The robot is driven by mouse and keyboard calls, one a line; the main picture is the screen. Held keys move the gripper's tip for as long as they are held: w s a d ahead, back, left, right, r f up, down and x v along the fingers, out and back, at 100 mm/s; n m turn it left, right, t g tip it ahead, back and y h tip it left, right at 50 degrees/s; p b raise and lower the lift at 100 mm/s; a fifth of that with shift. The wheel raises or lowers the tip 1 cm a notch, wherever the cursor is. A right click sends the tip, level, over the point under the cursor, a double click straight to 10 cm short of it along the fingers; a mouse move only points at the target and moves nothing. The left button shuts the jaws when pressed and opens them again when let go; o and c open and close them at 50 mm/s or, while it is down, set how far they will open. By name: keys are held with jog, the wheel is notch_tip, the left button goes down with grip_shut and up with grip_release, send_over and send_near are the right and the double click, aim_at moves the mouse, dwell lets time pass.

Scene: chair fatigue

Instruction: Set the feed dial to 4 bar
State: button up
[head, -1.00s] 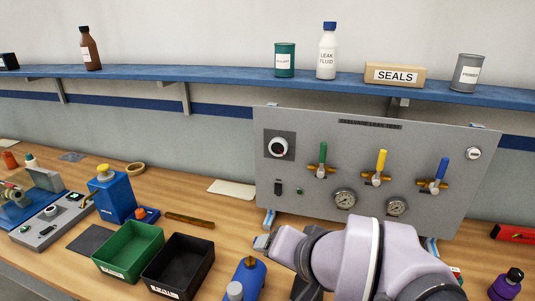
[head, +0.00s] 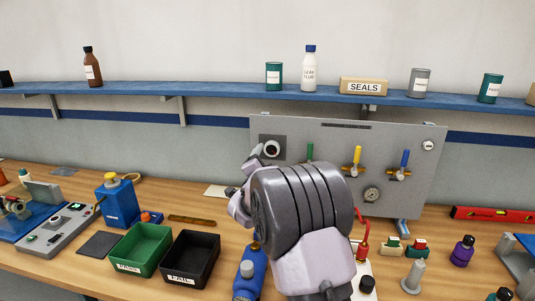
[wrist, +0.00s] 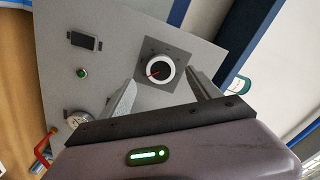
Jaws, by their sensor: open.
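The feed dial (head: 271,149) is a white-rimmed round knob with a dark face on a dark square plate, at the upper left of the grey panel (head: 425,185). The wrist view shows the dial (wrist: 157,73) with a red pointer mark; its scale is too small to read. My gripper (head: 257,154) is in front of the panel beside the dial. In the wrist view my gripper (wrist: 162,78) is open, its two fingers on either side of the dial in the picture. I cannot tell whether they touch it.
Green (head: 310,152), yellow (head: 357,155) and blue (head: 404,160) valve levers stand right of the dial. A gauge (head: 372,194) sits below; my arm hides part of the panel. A blue shelf (head: 215,89) runs above. Green (head: 140,247) and black (head: 190,256) bins stand on the bench.

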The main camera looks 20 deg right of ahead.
aim_at(270, 151)
jog(key=x, duration=0.5)
jog(key=shift+w+d, duration=0.15)
jog(key=shift+w, duration=0.05)
jog(key=c, duration=1.4)
